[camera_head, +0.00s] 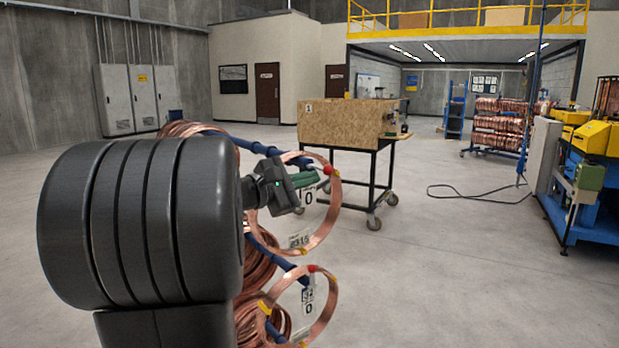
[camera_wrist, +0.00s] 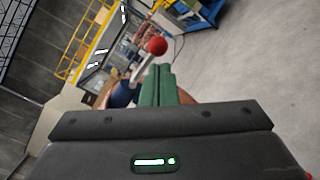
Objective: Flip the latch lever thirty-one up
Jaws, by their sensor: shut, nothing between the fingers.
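A latch lever with a red ball knob (camera_head: 327,169) sits at the end of the upper blue arm, by a copper coil. In the wrist view the red knob (camera_wrist: 157,46) tops a short pale metal rod, just beyond my fingertips. My gripper (camera_head: 314,179) has green fingers, closed together and empty, close beside the knob and slightly left of it. The fingers also show in the wrist view (camera_wrist: 158,72). Whether they touch the lever cannot be told. A tag below the fingers shows a 0; its upper part is hidden, so the lever's number is not readable.
A lower blue arm (camera_head: 272,243) carries copper coils and another red-tipped lever (camera_head: 312,268). A wooden crate (camera_head: 340,122) stands on a wheeled table behind. Blue and yellow machinery (camera_head: 590,180) is at the right. The floor between is open, with a black cable (camera_head: 480,198).

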